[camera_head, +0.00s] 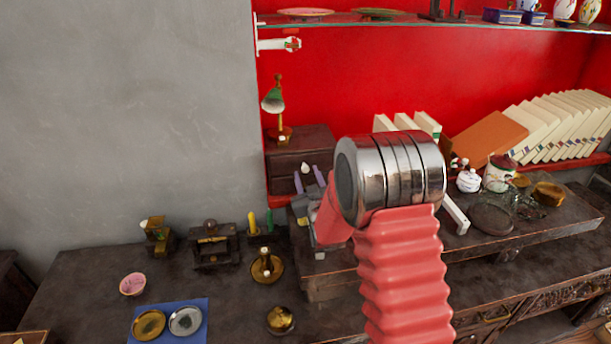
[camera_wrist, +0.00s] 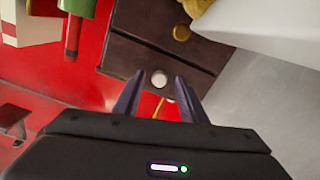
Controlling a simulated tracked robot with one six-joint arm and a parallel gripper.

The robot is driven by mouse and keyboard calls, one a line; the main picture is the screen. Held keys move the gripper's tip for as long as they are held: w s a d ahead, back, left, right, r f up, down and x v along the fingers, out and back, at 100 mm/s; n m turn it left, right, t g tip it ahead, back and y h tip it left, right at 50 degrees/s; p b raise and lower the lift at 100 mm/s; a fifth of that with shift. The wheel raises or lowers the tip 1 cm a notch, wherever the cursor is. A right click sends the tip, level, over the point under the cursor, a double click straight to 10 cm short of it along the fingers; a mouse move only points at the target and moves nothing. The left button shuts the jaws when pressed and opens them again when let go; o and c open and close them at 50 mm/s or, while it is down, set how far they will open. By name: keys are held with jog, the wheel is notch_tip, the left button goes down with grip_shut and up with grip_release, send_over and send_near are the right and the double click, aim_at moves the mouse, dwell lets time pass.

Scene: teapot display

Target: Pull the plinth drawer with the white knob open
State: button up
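The plinth (camera_head: 314,140) is a small dark wooden chest standing at the back of the dark table, against the red panel. Its white knob (camera_head: 305,168) is on the lower drawer front. In the wrist view the plinth (camera_wrist: 135,52) lies tilted, with the white knob (camera_wrist: 159,78) on one drawer and a brass knob (camera_wrist: 181,32) on another. The drawers look closed. My gripper (camera_head: 307,174) is open, its two purple fingers pointing at the drawer. In the wrist view my gripper (camera_wrist: 160,87) has a fingertip on each side of the white knob, with visible gaps.
A green-shaded brass lamp (camera_head: 275,103) stands on the plinth. Cream books (camera_head: 408,124) stand to its right. A brass candlestick (camera_head: 266,266), a round brass pot (camera_head: 280,320) and a blue mat (camera_head: 196,305) with discs are on the table in front. A glass shelf (camera_head: 420,20) runs above.

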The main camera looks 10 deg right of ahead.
jog(key=shift+w, duration=0.45)
grip_shut()
dwell(0.5)
